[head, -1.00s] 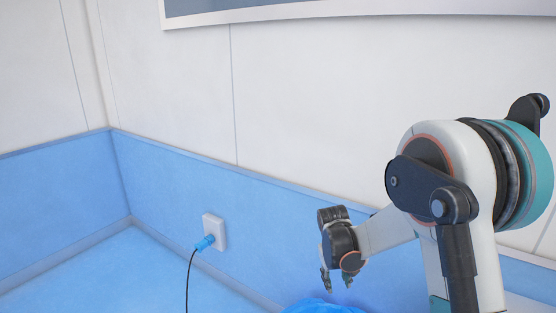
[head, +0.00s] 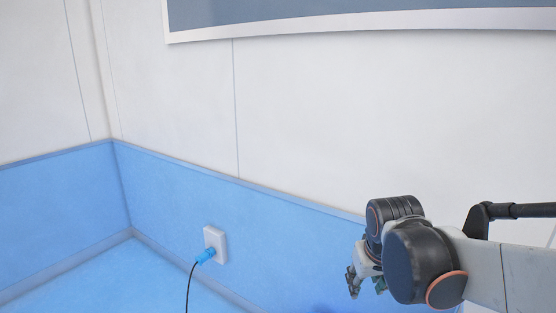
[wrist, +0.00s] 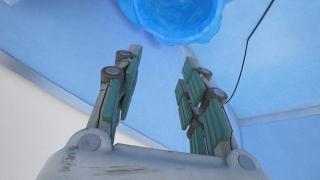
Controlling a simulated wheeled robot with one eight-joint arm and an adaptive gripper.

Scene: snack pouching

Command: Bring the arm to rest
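My gripper (wrist: 160,95) is open in the wrist view, with its two green-padded fingers apart and nothing between them. In the head view my gripper (head: 366,283) hangs at the lower right, in front of the blue lower wall. My forearm reaches in from the right edge. Past the fingertips, a blue bag-like thing (wrist: 175,18) shows at the top of the wrist view, partly cut off; the gripper is apart from it.
A framed panel (head: 350,22) hangs high on the white wall. The blue floor (head: 110,278) at lower left is clear.

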